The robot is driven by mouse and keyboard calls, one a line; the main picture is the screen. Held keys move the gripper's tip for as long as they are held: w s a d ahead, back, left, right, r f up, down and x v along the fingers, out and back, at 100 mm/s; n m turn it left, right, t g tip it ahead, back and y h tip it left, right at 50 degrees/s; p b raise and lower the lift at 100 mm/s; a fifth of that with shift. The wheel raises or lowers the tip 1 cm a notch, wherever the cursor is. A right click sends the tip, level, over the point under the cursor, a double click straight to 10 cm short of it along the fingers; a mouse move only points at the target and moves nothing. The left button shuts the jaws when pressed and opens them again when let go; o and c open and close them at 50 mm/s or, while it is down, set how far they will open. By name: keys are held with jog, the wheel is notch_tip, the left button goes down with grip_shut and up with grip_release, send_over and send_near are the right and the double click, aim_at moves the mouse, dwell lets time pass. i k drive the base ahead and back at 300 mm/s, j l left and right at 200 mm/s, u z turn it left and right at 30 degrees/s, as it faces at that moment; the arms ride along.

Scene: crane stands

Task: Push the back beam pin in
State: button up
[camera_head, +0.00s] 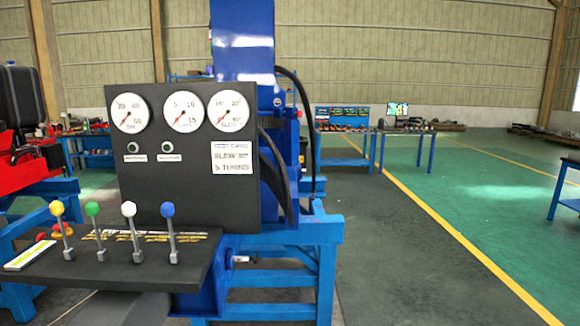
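A blue crane column (243,40) rises behind a dark control panel and rests on a blue steel stand (328,262). A small light metal piece (240,259) sticks out of the blue steel beside the lever console. I cannot tell whether it is the back beam pin. No other part can be made out as that pin; the panel and console hide much of the crane. My gripper is not in view.
The dark panel (150,185) with three round gauges stands close in front. Its console (190,268) carries levers with yellow, green, white and blue knobs. Black hoses (309,130) hang beside the column. Workbenches (342,137) stand far back. The floor to the right is open.

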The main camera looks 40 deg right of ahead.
aim_at(253, 259)
jog(key=z, duration=1.05)
jog(key=i+l+u, duration=0.25)
jog(key=l, duration=0.15)
jog(key=l+u, duration=0.2)
jog(key=l, duration=0.25)
jog(key=l+u, duration=0.25)
jog(key=l, duration=0.2)
jog(key=i+l, duration=0.45)
jog(key=l, duration=0.15)
jog(key=i+l, duration=0.45)
jog(key=l, duration=0.15)
jog(key=i+l, duration=0.45)
jog(key=l, duration=0.15)
jog(key=u, duration=1.35)
jog(key=k+j, duration=0.1)
jog(key=j, duration=0.85)
